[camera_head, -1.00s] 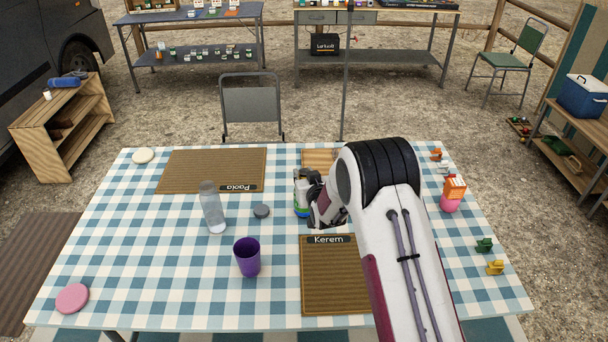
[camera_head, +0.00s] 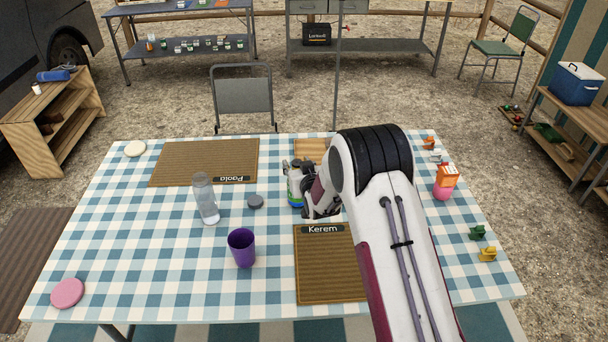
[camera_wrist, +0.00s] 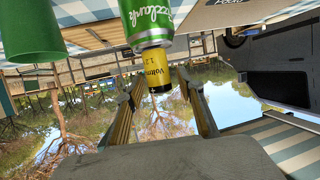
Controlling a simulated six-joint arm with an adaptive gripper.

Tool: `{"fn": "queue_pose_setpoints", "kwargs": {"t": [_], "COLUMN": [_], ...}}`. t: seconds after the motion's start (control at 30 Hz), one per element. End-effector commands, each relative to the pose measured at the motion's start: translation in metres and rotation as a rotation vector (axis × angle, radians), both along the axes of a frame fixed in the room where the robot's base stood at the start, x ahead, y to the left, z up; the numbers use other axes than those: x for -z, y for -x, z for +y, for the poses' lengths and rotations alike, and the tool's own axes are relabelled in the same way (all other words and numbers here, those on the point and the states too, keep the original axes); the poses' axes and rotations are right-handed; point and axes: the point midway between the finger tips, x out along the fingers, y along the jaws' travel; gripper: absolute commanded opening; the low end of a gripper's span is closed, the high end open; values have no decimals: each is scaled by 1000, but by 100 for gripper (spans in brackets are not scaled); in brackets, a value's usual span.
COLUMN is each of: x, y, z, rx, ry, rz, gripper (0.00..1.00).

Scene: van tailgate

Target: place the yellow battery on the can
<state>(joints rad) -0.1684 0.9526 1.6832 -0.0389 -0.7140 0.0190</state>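In the wrist view, which is upside down, the can (camera_wrist: 148,22) has a green label and a silver rim. The yellow battery (camera_wrist: 158,78) stands end-on against the can's top end and looks upright on it. My gripper (camera_wrist: 160,92) is open, with one finger on each side of the battery and a visible gap to each. The battery cannot be made out there.
A glass bottle (camera_head: 205,198), a grey disc (camera_head: 255,202) and a purple cup (camera_head: 242,248) stand left of the can. The Kerem mat (camera_head: 325,275) is in front. A green cup-like thing (camera_wrist: 30,30) is near the can in the wrist view. My arm hides part of the table.

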Motion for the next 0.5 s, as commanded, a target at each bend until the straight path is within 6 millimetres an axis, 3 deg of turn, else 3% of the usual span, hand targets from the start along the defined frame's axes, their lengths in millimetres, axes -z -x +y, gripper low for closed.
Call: {"fn": "queue_pose_setpoints", "kwargs": {"t": [0.5], "x": [-15], "y": [40], "z": [-8], "rx": [0], "ry": [0], "rz": [0], "gripper": [38]}}
